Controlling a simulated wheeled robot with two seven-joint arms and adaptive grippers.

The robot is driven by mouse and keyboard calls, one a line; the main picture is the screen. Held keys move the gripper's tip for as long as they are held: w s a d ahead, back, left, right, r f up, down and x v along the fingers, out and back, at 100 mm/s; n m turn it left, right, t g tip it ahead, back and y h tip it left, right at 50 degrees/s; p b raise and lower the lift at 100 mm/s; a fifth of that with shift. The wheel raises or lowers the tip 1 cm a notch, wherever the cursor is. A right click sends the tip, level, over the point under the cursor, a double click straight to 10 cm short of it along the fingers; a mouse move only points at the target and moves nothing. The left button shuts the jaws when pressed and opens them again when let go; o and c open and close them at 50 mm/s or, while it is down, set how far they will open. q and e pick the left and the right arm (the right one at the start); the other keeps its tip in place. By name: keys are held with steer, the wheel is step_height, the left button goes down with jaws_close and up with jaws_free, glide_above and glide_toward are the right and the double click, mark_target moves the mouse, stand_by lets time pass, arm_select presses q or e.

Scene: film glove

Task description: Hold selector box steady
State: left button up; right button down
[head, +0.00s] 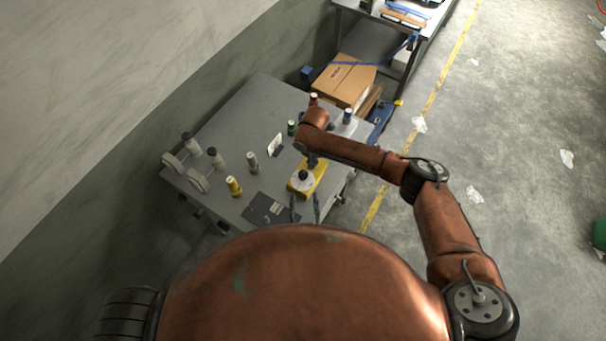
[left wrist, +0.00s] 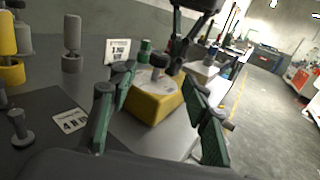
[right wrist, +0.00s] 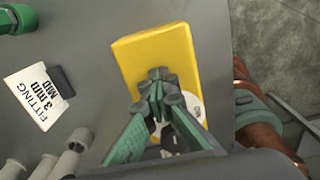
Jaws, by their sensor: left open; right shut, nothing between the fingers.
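The yellow selector box (head: 317,181) sits on the grey table, with a pale round dial and a dark knob (head: 303,175) on top. In the left wrist view the box (left wrist: 150,108) lies ahead, framed by the fingers of my open left gripper (left wrist: 160,85); I cannot tell whether they touch it. In the head view my left gripper (head: 304,208) is at the box's near side. My right gripper (right wrist: 160,85) is shut and empty, over the box (right wrist: 150,52); its fingers partly hide the dial (right wrist: 192,105). It also shows behind the knob in the left wrist view (left wrist: 178,60).
A label card (head: 275,145), a yellow-based peg (head: 234,186), grey pegs (head: 252,162) and a dark mat (head: 268,209) lie on the table (head: 235,120). A cardboard box (head: 343,82) stands beyond the table. Open floor lies to the right.

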mark_target(303, 179)
arm_select(q)
steer(key=w, duration=1)
steer(key=shift+w+a, duration=0.15)
steer(key=shift+a, duration=0.25)
steer(key=shift+c, duration=0.4)
steer(key=c, duration=1.1)
